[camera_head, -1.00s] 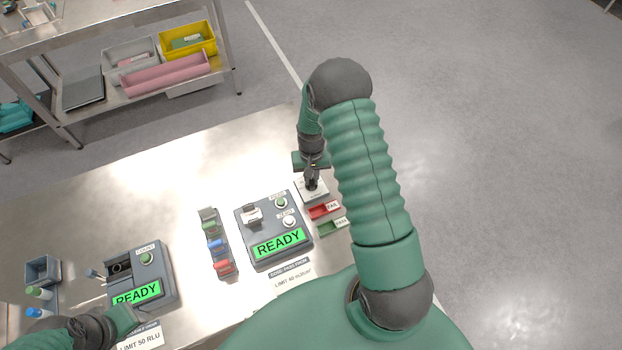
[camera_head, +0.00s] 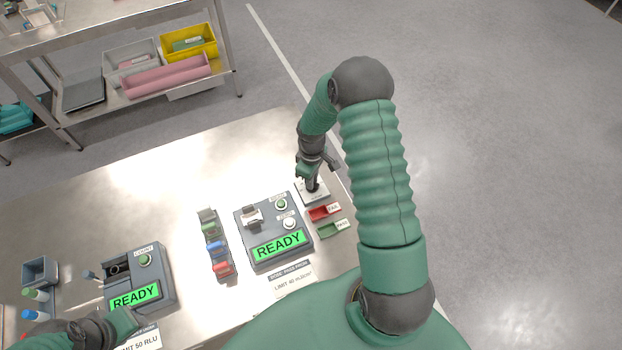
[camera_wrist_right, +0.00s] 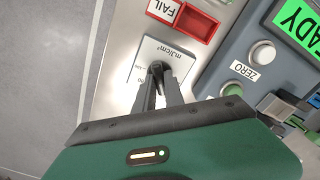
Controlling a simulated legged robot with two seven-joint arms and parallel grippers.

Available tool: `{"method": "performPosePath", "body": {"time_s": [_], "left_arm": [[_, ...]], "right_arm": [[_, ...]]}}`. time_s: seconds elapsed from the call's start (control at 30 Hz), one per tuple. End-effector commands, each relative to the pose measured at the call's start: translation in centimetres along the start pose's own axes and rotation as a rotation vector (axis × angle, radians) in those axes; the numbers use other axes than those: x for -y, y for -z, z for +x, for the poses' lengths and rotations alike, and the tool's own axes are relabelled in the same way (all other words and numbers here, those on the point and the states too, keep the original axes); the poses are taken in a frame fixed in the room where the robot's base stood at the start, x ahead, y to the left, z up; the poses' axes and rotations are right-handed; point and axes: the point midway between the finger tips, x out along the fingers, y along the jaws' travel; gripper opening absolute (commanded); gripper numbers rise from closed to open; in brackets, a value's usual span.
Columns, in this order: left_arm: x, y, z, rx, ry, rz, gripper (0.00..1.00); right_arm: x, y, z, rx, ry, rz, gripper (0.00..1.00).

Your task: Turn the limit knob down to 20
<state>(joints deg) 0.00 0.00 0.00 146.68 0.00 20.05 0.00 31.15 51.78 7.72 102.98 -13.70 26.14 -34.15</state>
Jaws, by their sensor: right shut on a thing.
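The limit knob (camera_wrist_right: 157,67) is a small dark knob on a white dial plate (camera_wrist_right: 150,49) marked mJ/cm² in the right wrist view. My right gripper (camera_wrist_right: 158,76) is shut on the knob, its fingers covering most of it and part of the scale. The knob's pointer and set value cannot be read. In the head view, the plate (camera_head: 323,192) lies at the table's right edge with my right gripper (camera_head: 312,185) on it. My left gripper (camera_head: 122,323) is at the lower left by a grey device; its fingers are not clear.
A grey meter (camera_head: 252,230) showing READY stands left of the plate. Red FAIL (camera_head: 320,213) and green PASS (camera_head: 330,230) trays lie just below the plate. A row of coloured clips (camera_head: 216,250) and another READY device (camera_head: 150,270) stand further left.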

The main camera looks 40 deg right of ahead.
Motion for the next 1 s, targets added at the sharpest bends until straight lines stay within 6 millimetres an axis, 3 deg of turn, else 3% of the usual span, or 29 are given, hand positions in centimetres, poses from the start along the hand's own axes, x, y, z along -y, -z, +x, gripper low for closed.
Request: {"method": "performPosePath", "body": {"time_s": [0.6,1.0], "left_arm": [[0.0,0.3,-1.3,0.000,0.000,0.000,0.36],[0.0,0.4,-1.7,0.000,0.000,0.000,0.36]], "right_arm": [[-0.5,0.2,-0.5,-0.005,-0.013,-0.546,0.00],[-0.5,0.2,-0.4,-0.003,-0.014,-0.727,0.00]]}}
